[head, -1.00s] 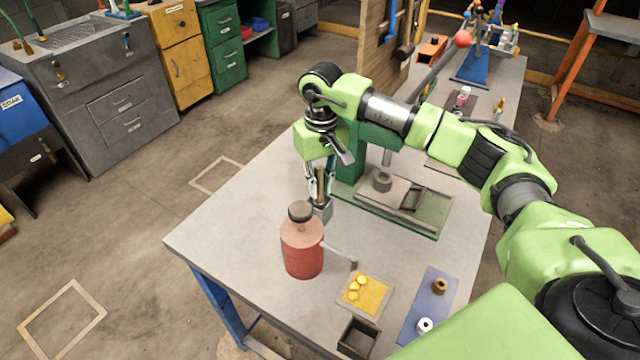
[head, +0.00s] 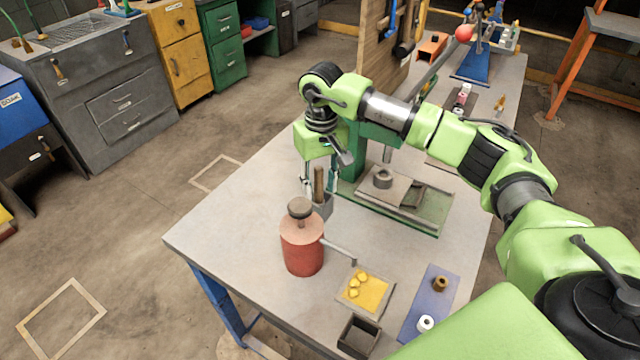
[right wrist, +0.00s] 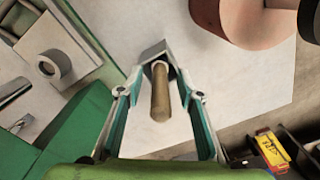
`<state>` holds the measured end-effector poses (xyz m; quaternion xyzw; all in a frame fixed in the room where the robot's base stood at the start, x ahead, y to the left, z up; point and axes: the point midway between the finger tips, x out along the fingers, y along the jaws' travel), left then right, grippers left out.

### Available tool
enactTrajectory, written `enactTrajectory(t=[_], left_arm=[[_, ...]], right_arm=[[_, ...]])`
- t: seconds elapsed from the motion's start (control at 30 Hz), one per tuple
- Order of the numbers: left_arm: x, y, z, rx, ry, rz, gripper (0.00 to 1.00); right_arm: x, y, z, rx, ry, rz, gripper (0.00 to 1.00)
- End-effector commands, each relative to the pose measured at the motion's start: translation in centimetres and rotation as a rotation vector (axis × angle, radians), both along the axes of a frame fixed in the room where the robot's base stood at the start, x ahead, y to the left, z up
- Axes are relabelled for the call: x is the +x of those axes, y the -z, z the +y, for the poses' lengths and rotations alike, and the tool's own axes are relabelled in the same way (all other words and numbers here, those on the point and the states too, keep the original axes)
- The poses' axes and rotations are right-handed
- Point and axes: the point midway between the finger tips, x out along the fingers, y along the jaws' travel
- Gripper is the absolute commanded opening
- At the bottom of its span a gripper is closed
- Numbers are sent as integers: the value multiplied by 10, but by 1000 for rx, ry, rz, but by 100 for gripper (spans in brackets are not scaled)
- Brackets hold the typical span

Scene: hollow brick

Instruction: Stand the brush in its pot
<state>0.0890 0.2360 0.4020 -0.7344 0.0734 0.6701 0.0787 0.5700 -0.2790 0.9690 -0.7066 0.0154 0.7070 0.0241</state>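The brush (head: 319,184), seen as a brown wooden handle, stands about upright in a small grey pot (head: 323,208) on the table, behind the red can. Its lower end is hidden in the pot. My right gripper (head: 318,187) points down over the pot with one finger on each side of the handle. In the right wrist view the fingers (right wrist: 160,78) are open, with gaps between them and the brush handle (right wrist: 160,95). The grey pot (right wrist: 153,50) shows just beyond the handle. My left gripper is not in view.
A red can with a spout (head: 302,248) stands close in front of the pot. A green press (head: 400,205) stands right behind it. A yellow sheet (head: 372,295), a dark open box (head: 358,338) and a blue mat (head: 416,318) lie nearer the front edge. The table's left part is bare.

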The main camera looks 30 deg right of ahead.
Motion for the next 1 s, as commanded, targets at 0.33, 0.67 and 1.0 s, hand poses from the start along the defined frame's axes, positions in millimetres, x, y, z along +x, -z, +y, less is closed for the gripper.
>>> enactTrajectory(t=[0.33,0.67,1.0], left_arm=[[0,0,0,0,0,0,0],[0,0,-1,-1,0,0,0],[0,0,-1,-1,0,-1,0]], right_arm=[[2,-52,0,2,0,-6,34],[1,-110,-1,0,0,-2,34],[0,-120,-1,0,0,0,34]])
